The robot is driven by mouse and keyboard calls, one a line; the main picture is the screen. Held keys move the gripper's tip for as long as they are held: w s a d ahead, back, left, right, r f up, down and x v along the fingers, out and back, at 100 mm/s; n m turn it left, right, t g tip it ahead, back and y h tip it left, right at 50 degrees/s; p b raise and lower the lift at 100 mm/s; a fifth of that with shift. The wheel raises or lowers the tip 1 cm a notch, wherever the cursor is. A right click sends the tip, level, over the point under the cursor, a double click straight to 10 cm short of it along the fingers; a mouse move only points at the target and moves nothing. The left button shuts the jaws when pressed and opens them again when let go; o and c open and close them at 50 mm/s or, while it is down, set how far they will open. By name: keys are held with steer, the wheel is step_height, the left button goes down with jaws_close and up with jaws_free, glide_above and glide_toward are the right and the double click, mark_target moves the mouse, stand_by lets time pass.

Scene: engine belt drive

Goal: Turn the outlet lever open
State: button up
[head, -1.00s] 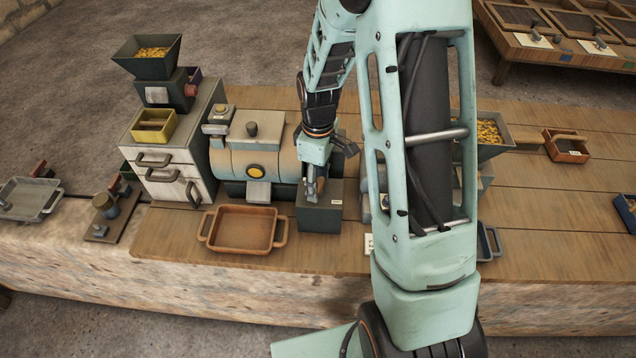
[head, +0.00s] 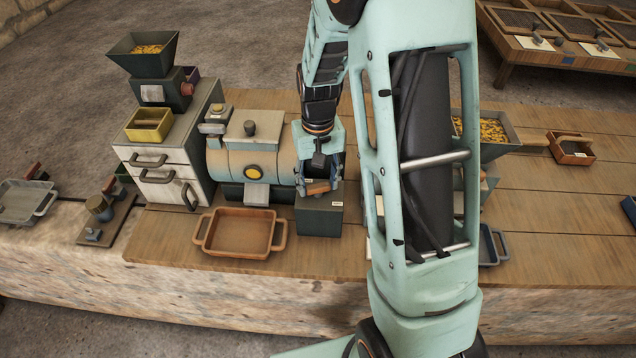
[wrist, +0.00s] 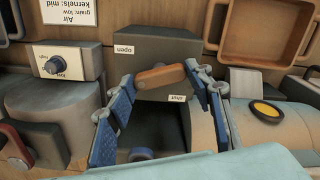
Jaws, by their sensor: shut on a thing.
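The outlet lever (wrist: 160,76) is a short orange-brown bar on a dark grey box (wrist: 165,45). In the wrist view the bar lies nearly level, its right end slightly higher. An "open" label (wrist: 124,49) is to its upper left and a "shut" label (wrist: 178,98) to its lower right. My gripper (wrist: 158,82) has a blue-padded finger at each end of the bar and is shut on it. In the head view my gripper (head: 319,188) is low over the box (head: 319,220), beside the orange drum machine (head: 225,160). The lever's pivot is not clear.
An empty brown tray (head: 237,252) stands in front of the drum. A white drawer cabinet (head: 165,165) is to the left. A knob box (wrist: 68,62) is left of the lever in the wrist view. My arm hides part of the bench.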

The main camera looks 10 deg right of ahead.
mark_target(318, 185)
steer(key=shift+m, duration=1.9)
steer(key=o, duration=0.9)
step_height(318, 185, up, 12)
steer(key=shift+r, duration=0.1)
